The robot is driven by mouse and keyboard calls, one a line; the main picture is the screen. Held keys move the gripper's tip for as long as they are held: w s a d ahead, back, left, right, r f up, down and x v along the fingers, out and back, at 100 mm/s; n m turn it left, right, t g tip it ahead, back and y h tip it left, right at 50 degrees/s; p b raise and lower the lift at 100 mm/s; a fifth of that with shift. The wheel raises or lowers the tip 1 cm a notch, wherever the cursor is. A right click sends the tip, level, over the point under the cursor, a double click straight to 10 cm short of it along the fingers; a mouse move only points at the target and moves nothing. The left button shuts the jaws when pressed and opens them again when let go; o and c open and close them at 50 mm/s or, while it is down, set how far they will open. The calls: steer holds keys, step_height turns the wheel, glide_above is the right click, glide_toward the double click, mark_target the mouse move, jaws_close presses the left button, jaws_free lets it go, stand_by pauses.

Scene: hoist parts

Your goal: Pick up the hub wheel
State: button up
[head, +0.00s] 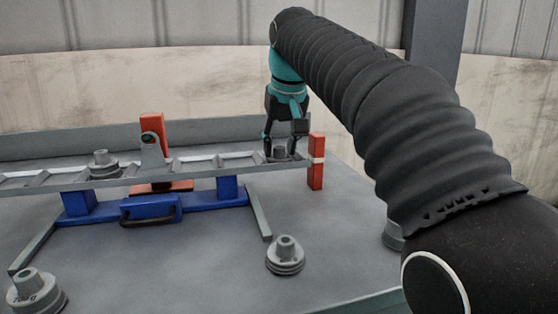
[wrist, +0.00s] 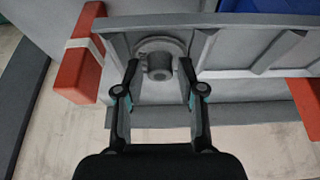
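A grey stepped wheel with a round flange and a narrower raised hub (head: 280,153) sits in the right end compartment of the long grey tray; I take it as the hub wheel. In the wrist view the same wheel (wrist: 160,66) shows between my fingertips. My gripper (head: 282,148) points down over it and is open, one finger on each side of the hub. I cannot tell whether either finger touches it. The fingers partly hide the wheel in the head view.
A similar grey piece (head: 102,164) sits further left on the tray (head: 215,172). Others stand on the table: one (head: 285,255) in front, one marked piece (head: 36,291) at front left, and one (head: 392,236) partly behind my arm. A red post (head: 316,165) stands at the tray's right end.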

steer(key=shift+f, duration=0.1)
jaws_close()
